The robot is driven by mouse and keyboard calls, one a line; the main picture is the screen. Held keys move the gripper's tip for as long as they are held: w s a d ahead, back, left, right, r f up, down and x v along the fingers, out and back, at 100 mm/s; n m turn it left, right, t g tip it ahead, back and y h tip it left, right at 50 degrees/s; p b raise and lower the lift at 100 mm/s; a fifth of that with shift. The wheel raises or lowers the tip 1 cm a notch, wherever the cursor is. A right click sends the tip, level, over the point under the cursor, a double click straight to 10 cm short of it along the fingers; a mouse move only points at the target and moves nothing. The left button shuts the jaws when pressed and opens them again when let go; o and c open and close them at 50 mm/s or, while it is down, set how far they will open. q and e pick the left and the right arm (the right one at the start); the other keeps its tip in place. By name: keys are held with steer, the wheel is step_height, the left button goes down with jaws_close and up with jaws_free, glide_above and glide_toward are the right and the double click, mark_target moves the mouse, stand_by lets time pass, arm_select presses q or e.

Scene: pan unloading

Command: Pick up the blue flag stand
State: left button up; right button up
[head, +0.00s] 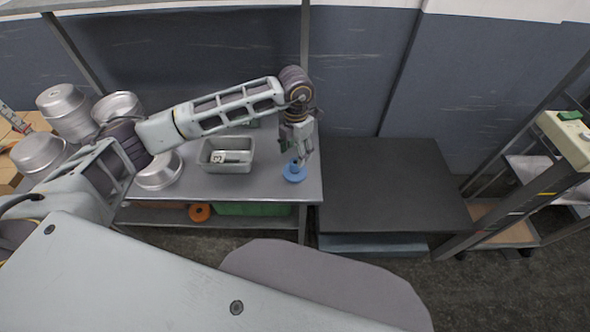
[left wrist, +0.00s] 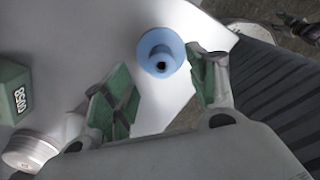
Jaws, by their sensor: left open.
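The blue flag stand (head: 294,174) stands on the grey metal table near its front right corner in the head view. In the left wrist view the stand (left wrist: 161,52) shows as a round blue base with a dark hole, beyond the fingertips. My left gripper (head: 300,155) reaches down just above and behind it. In the left wrist view my left gripper (left wrist: 165,92) is open, with green pads on either side of empty space and the stand ahead of the gap. I cannot tell whether a finger touches it.
A metal pan (head: 226,154) with items inside stands left of the stand. Several silver pots (head: 64,112) crowd the left side. A black table (head: 390,185) adjoins on the right with a bare top.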

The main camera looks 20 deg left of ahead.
mark_target(295, 162)
arm_select(q)
steer(key=shift+s+f+p, duration=0.15)
steer(key=shift+f+p, duration=0.25)
steer(key=shift+f, duration=2.2)
steer(key=c, duration=1.2)
